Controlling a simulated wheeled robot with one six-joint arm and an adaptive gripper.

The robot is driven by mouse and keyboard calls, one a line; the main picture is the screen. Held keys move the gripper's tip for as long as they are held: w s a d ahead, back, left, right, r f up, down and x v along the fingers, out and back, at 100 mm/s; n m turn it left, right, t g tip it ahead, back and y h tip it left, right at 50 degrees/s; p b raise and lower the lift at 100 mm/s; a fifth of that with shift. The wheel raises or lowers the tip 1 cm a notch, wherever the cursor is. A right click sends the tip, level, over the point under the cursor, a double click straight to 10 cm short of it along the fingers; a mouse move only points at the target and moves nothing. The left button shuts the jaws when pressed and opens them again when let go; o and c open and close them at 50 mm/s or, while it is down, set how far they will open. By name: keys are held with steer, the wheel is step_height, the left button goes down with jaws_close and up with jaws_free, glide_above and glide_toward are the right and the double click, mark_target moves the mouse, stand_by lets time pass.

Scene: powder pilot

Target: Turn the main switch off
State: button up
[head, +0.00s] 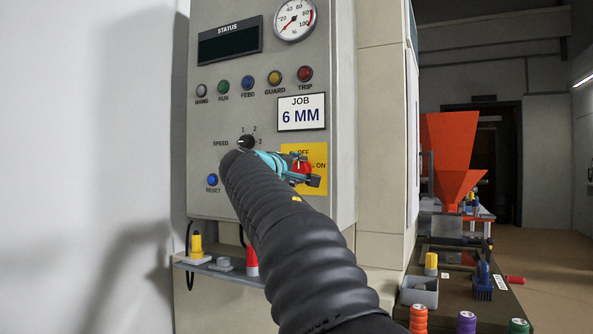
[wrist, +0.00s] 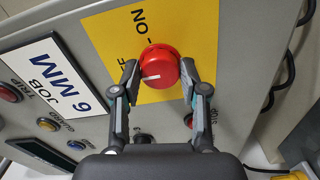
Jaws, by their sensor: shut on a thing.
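The main switch is a round red knob (head: 301,168) on a yellow plate (head: 318,152) low on the right of the grey panel. OFF is printed above the knob and ON to its right. In the wrist view the knob (wrist: 160,66) sits between the two fingers of my gripper (wrist: 159,78), one against each side. My gripper (head: 296,168) is shut on it. In the wrist view, the knob's white mark points left, toward the side of the OFF label. One finger partly hides that label.
The panel has a speed selector (head: 246,142), a blue reset button (head: 212,180), a row of lamps (head: 248,82) and a JOB 6 MM sign (head: 302,112). A small shelf (head: 220,268) is below. A bench with an orange hopper (head: 449,150) stands at the right.

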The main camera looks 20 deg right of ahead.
steer(key=o, duration=1.1)
steer(key=shift+a, duration=0.1)
steer(key=v, duration=1.2)
steer(key=shift+s, duration=0.1)
